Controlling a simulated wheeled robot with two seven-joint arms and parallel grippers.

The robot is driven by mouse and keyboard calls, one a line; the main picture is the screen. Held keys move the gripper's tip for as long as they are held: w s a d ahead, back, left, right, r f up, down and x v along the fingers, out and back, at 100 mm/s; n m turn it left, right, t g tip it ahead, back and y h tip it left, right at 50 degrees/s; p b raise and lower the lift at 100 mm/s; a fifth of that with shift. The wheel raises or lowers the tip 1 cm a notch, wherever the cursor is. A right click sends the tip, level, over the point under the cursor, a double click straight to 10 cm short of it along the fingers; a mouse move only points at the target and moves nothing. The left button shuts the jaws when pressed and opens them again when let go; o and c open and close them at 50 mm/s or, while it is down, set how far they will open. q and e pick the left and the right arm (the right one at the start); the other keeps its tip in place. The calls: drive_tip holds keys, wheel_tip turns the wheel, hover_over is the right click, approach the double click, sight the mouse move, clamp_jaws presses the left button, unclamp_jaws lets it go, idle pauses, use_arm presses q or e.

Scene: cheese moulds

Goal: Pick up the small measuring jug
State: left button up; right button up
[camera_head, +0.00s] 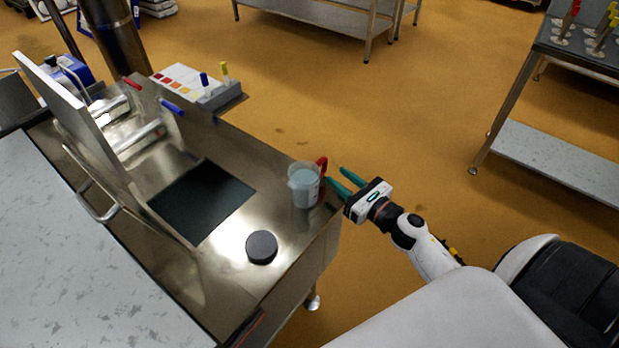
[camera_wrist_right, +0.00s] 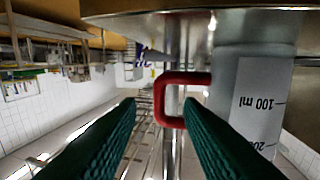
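The small measuring jug (camera_head: 303,190) stands upright near the right edge of the steel counter, with its red handle (camera_head: 322,164) facing my right gripper. In the right wrist view, the clear jug (camera_wrist_right: 248,85) appears upside down with 100 and 200 ml marks. My right gripper (camera_head: 336,174) has green fingers and is open beside the jug. In the wrist view its two fingertips (camera_wrist_right: 160,101) stand apart, one on each side of the handle's outer bar. I cannot tell whether either finger touches the handle. My left gripper is not in view.
A black round puck (camera_head: 261,247) sits in front of the jug, and a dark square plate (camera_head: 201,202) lies to its left. A grey holder with coloured pens (camera_head: 218,94) stands at the back. Open floor (camera_head: 420,140) lies to the right of the counter.

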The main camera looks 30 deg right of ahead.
sight(325, 169)
drive_tip(key=shift+w+a+p, duration=0.15)
drive_tip(key=shift+w+a, duration=0.05)
drive_tip(key=shift+w, duration=0.8)
drive_tip(key=shift+w+a+p, duration=0.15)
drive_tip(key=shift+w, duration=0.9)
drive_tip(key=shift+w+a+p, duration=0.15)
drive_tip(key=shift+w+a, duration=0.05)
drive_tip(key=shift+w, duration=0.8)
clamp_jaws()
